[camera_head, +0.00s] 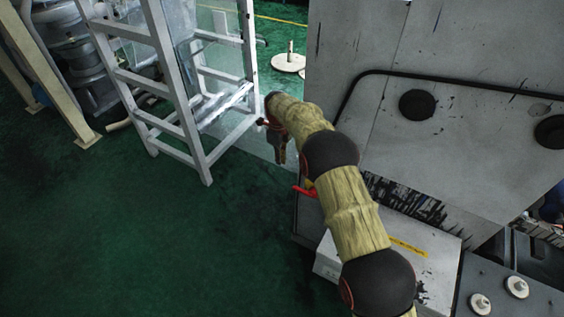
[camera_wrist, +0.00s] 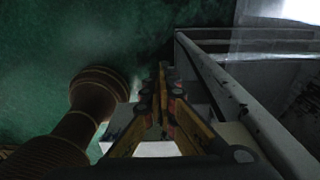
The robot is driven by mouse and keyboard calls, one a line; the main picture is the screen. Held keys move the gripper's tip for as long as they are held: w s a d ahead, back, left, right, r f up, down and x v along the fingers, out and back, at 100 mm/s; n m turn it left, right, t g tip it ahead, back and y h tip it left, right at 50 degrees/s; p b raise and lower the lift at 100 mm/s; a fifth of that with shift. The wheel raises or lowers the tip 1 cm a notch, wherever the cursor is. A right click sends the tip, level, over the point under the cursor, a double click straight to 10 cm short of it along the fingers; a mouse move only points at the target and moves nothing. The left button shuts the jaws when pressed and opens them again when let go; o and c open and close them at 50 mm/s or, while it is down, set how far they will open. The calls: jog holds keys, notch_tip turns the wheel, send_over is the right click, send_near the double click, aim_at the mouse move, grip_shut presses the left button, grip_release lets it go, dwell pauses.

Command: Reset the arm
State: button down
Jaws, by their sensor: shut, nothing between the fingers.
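My arm crosses the right half of the head view, its yellow-wrapped links and dark joints reaching up and left from the bottom edge. My gripper (camera_head: 280,152) hangs at its far end, pointing down, beside the left edge of the grey machine cabinet (camera_head: 440,60). In the wrist view my gripper (camera_wrist: 163,72) shows its yellow and dark fingers drawn together, shut and empty. The fingertips touch nothing that I can see. My arm hides part of the cabinet's left side.
A white metal frame rack (camera_head: 193,120) stands left of my gripper. A pale box-like ledge (camera_head: 425,265) sits low beside my arm. Round white pieces (camera_head: 516,286) lie on a dark surface at bottom right. The green floor (camera_head: 130,250) at lower left is clear.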

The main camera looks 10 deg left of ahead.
dwell(0.4)
jog(key=s+d+f+n+g, duration=0.1)
jog(key=s+d+f+n, duration=0.25)
jog(key=s+n, duration=0.6)
jog(key=s+d+r+n+b, duration=0.4)
jog(key=s+d+r+n, duration=0.9)
jog(key=d+r, duration=0.3)
jog(key=s+d+r+t+b, duration=0.2)
jog(key=s+d+r, duration=0.1)
jog(key=s, duration=0.4)
jog(key=s+d+r+t+b, duration=0.2)
jog(key=s+d+r, duration=0.1)
jog(key=s+d, duration=0.3)
jog(key=s+d+r+t+b, duration=0.2)
jog(key=s+d, duration=0.3)
jog(key=s, duration=0.4)
jog(key=shift+r+t, duration=0.3)
jog(key=shift+r, duration=0.45)
